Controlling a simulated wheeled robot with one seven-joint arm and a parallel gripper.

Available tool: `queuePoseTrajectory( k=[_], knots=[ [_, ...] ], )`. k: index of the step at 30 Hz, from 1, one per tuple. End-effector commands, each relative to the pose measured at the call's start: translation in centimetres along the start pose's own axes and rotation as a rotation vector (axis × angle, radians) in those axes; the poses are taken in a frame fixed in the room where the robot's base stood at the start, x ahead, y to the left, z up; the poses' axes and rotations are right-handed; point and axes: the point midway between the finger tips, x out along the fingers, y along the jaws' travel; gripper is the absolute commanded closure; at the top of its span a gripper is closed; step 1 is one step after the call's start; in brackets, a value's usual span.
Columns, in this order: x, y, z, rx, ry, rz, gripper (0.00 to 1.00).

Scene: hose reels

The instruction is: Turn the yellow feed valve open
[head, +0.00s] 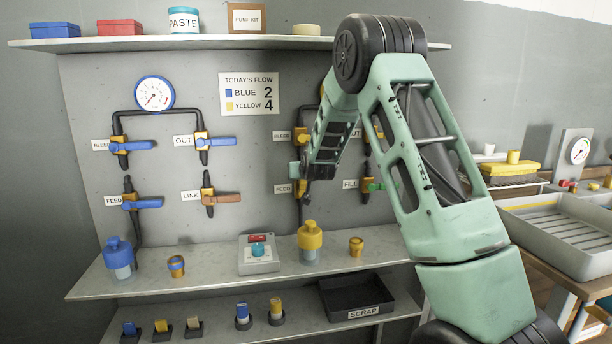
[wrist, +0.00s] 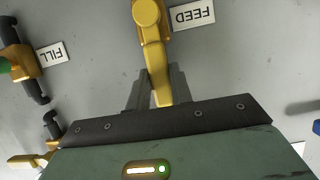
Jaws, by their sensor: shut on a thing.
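The yellow feed valve shows in the wrist view with its yellow handle (wrist: 154,70) between my fingers, beside an upside-down FEED label (wrist: 192,14). The handle runs nearly straight down that picture from its hub at the top edge. My gripper (wrist: 160,92) is shut on the handle, one grey finger on each side. The pipe behind the handle is hidden. In the head view my gripper (head: 299,170) is at the panel by the FEED label (head: 283,189), and my arm hides most of the valve.
The green-handled FILL valve (head: 373,186) is close to the right. Blue valves (head: 140,204) and the LINK valve (head: 216,199) are farther left. A flow sign (head: 262,93) reads blue 2, yellow 4. Below, a shelf holds a yellow-topped bottle (head: 310,240) and a button box (head: 259,253).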

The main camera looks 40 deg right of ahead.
Motion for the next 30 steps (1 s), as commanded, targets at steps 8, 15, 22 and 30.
queuePoseTrajectory(
  k=[8, 15, 22, 30],
  knots=[
    [0.02, -0.19, 0.10, -0.021, -0.002, 0.007, 1.00],
    [0.03, -0.20, 0.15, -0.021, -0.003, 0.007, 1.00],
    [0.03, -0.19, 0.13, -0.020, -0.002, 0.007, 0.56],
    [-0.70, -0.20, 0.03, -0.019, -0.001, 0.007, 0.56]
  ],
)
